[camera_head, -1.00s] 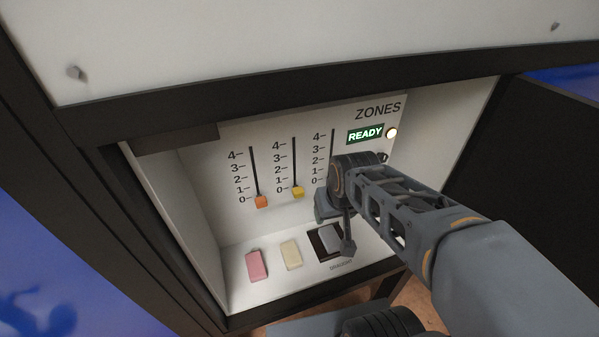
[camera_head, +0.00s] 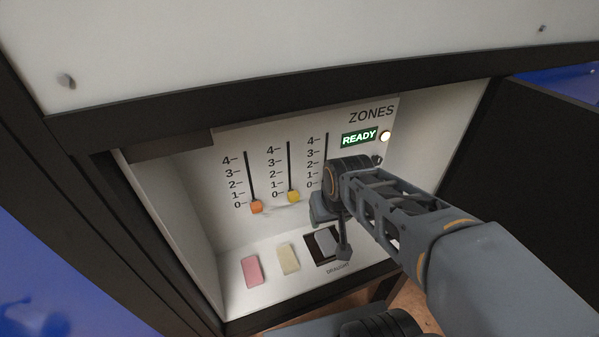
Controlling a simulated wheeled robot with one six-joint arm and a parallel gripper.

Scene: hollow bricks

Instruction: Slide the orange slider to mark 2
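The orange slider (camera_head: 256,207) sits at the bottom of the leftmost slot on the white panel (camera_head: 215,180), level with mark 0. Marks 0 to 4 run up the left side of this slot, with 2 about halfway up. My gripper (camera_head: 332,232) is to the right of the orange slider and apart from it, in front of the third slot and near the grey rocker. It hides the lower part of the third slot and any knob there. The gap between its fingertips is not clear from this angle.
A yellow slider (camera_head: 293,196) sits near mark 0 in the middle slot. Pink (camera_head: 251,272), cream (camera_head: 289,259) and grey (camera_head: 326,241) rockers lie on the ledge below. A green READY sign (camera_head: 359,137) is lit. The dark cabinet frame (camera_head: 300,96) surrounds the recess.

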